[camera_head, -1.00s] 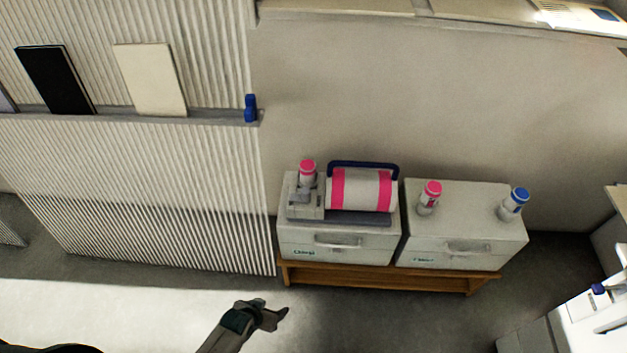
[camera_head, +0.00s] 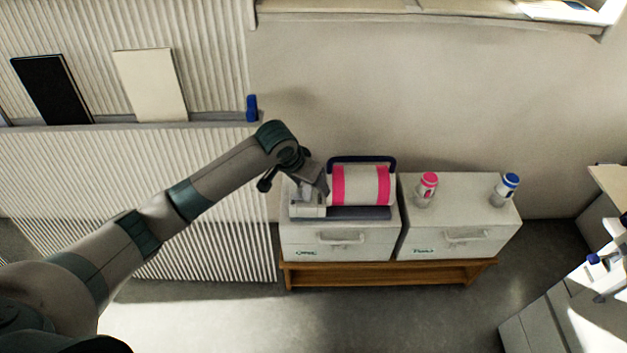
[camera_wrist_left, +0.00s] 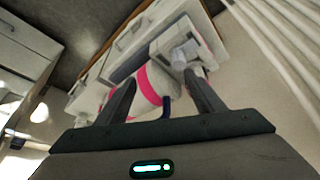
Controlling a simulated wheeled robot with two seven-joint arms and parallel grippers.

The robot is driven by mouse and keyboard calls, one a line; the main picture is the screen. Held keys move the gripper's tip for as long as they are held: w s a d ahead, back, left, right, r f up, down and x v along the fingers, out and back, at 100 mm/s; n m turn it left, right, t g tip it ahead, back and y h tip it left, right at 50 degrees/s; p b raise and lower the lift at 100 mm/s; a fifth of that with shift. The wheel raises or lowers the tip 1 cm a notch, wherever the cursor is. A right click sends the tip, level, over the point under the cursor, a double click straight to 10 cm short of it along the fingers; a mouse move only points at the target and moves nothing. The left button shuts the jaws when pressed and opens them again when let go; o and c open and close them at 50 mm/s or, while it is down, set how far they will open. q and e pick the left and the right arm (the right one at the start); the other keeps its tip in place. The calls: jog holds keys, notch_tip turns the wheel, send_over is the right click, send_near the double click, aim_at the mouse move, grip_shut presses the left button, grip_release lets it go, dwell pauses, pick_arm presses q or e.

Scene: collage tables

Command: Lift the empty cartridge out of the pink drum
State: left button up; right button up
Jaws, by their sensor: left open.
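The pink drum (camera_head: 361,187), a white cylinder with pink bands and a dark blue handle, lies on its grey base (camera_head: 345,213) on the left white cabinet. My left gripper (camera_head: 314,187) is open at the drum's left end, over the spot of the pink-capped cartridge, which it hides in the head view. In the left wrist view the open fingers (camera_wrist_left: 160,78) point at the drum, whose pink band (camera_wrist_left: 147,84) shows between them. A pale rounded part (camera_wrist_left: 179,58) shows near the right fingertip; I cannot tell whether it is the cartridge. My right gripper is not in view.
A pink-capped cartridge (camera_head: 427,190) and a blue-capped one (camera_head: 507,188) stand on the right cabinet (camera_head: 460,215). A wooden bench (camera_head: 380,274) carries both cabinets. A ribbed panel (camera_head: 190,185) with a ledge stands at the left. The floor in front is clear.

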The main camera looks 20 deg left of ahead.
pick_arm(q)
jog(key=w+a+r+n+y, duration=0.1)
jog(key=w+a+r, duration=0.5)
jog(key=r, duration=0.3)
jog(key=shift+r, duration=0.2)
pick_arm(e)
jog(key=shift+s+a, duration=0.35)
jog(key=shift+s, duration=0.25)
pick_arm(q)
jog(key=shift+d, duration=0.1)
jog(key=shift+f, duration=0.15)
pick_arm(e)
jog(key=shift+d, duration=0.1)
pick_arm(q)
jog(key=x, duration=1.1)
jog(key=shift+w+f, duration=0.15)
jog(key=shift+f, duration=0.35)
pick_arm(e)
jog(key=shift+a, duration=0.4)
